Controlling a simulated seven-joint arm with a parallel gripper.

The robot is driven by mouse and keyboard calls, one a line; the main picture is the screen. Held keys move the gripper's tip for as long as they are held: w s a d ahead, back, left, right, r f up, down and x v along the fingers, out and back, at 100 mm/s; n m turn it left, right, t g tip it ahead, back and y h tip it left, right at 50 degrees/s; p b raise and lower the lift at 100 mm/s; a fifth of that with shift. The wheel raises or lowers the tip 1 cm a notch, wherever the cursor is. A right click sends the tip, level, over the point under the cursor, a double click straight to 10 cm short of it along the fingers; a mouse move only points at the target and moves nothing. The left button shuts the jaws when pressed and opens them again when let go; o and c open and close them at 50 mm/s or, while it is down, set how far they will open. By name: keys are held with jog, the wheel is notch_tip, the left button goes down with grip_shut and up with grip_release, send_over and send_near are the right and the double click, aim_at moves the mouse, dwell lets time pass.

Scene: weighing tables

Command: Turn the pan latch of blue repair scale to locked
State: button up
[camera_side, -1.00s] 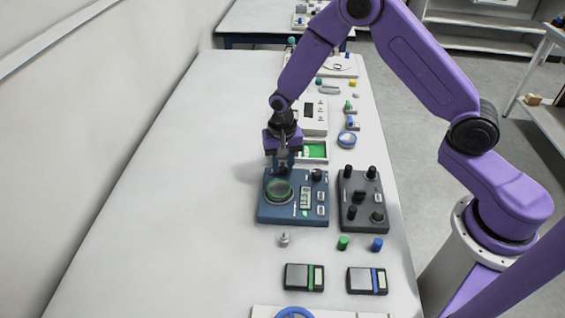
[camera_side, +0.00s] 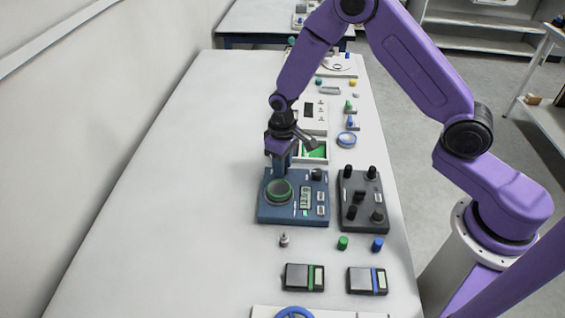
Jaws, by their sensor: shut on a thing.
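The blue repair scale (camera_side: 265,212) lies on the white table, with a round green-rimmed pan (camera_side: 279,192) at its left and a display at its right. My gripper (camera_side: 280,171) points down at the scale's back edge, just behind the pan. It is shut on a small part there, which I take to be the pan latch. The fingers hide the latch, so I cannot tell its position. A black knob (camera_side: 317,174) stands at the scale's back right corner.
A dark box with several black knobs (camera_side: 351,222) stands close at the scale's right. A green-lined tray (camera_side: 321,151) lies behind. A small metal weight (camera_side: 284,240), green and blue caps and two pocket scales are in front. The table's left side is clear.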

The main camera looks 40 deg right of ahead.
jog(key=n, duration=0.3)
jog(key=shift+n, duration=2.2)
jog(key=o, duration=1.1)
jog(key=shift+c, duration=0.2)
jog(key=shift+r, duration=0.1)
notch_tip(320, 180, up, 17)
jog(key=shift+r, duration=0.15)
